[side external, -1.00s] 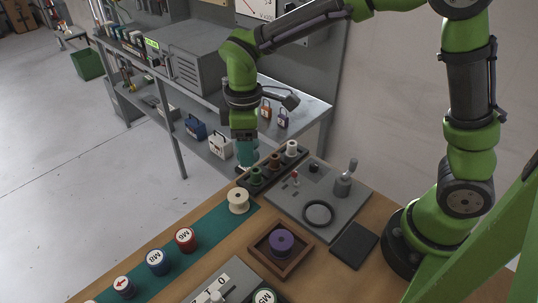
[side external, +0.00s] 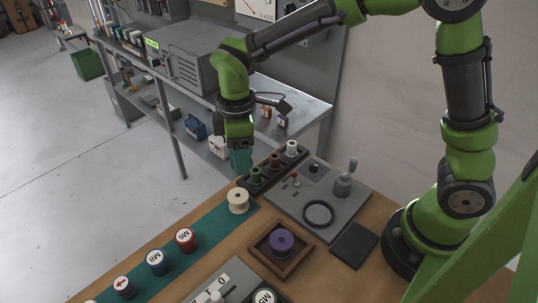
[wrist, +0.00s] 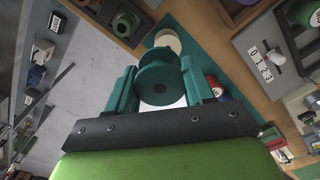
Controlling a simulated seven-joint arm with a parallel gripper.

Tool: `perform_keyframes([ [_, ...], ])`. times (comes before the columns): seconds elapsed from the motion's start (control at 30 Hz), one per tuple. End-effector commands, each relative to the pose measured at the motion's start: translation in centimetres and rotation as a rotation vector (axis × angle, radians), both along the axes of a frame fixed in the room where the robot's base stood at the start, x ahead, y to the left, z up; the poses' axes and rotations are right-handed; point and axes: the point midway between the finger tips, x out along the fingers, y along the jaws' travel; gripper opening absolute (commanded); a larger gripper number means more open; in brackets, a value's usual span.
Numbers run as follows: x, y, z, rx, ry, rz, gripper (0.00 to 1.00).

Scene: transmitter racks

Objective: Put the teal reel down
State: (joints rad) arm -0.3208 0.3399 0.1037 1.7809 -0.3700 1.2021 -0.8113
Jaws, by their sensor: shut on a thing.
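My gripper (wrist: 160,88) is shut on the teal reel (wrist: 158,72), which sits between its two teal fingers in the wrist view. In the side external view, my gripper (side external: 240,160) hangs at the far edge of the wooden bench, left of the dark rack of small reels. The reel there is hard to tell from the fingers, which are of a like colour. The reel seems to be held above the bench, but the gap below it is not clear. A cream reel (side external: 238,200) stands on the green mat (side external: 207,226), nearer the camera than my gripper.
The dark rack (side external: 263,187) holds green, brown and white reels. A purple reel (side external: 281,242) sits in a wooden tray (side external: 262,259). A grey panel (side external: 285,205) has a ring and a lever. Labelled red and blue reels (side external: 186,240) stand along the mat. Bare mat shows between them.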

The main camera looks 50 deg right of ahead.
Motion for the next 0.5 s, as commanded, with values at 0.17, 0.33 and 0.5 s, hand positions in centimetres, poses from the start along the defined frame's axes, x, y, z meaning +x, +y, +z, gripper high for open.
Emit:
perform_keyframes([
  [0.17, -0.7, 6.0, -2.1, 0.000, 0.001, 0.538, 0.23],
  [0.33, -0.7, 9.0, -3.0, 0.001, -0.002, 0.942, 0.23],
  [0.5, -0.2, 9.5, -2.8, 0.000, -0.002, 1.171, 0.23],
])
